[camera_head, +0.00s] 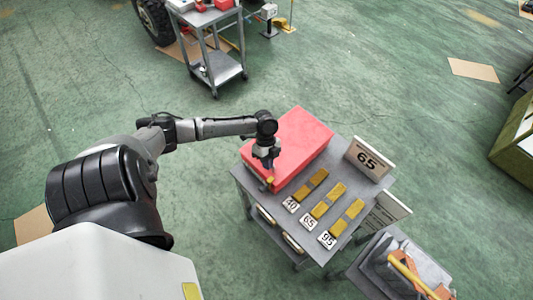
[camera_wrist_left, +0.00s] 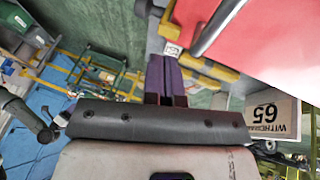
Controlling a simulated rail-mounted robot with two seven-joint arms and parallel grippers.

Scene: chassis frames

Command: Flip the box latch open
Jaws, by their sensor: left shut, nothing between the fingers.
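The red box (camera_head: 300,145) lies on the left part of a grey cart top (camera_head: 288,225). Its red side also fills the upper right of the left wrist view (camera_wrist_left: 275,45). My left gripper (camera_head: 267,172) points down at the box's near left edge, its fingers shut and empty. In the left wrist view, the shut fingers (camera_wrist_left: 166,78) are beside the box, with a grey metal strip (camera_wrist_left: 217,27) along its edge. I cannot tell whether they touch the box. The latch cannot be made out clearly; the gripper hides part of that edge. My right gripper is in neither view.
A "65" sign (camera_head: 368,158) stands at the cart's right.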

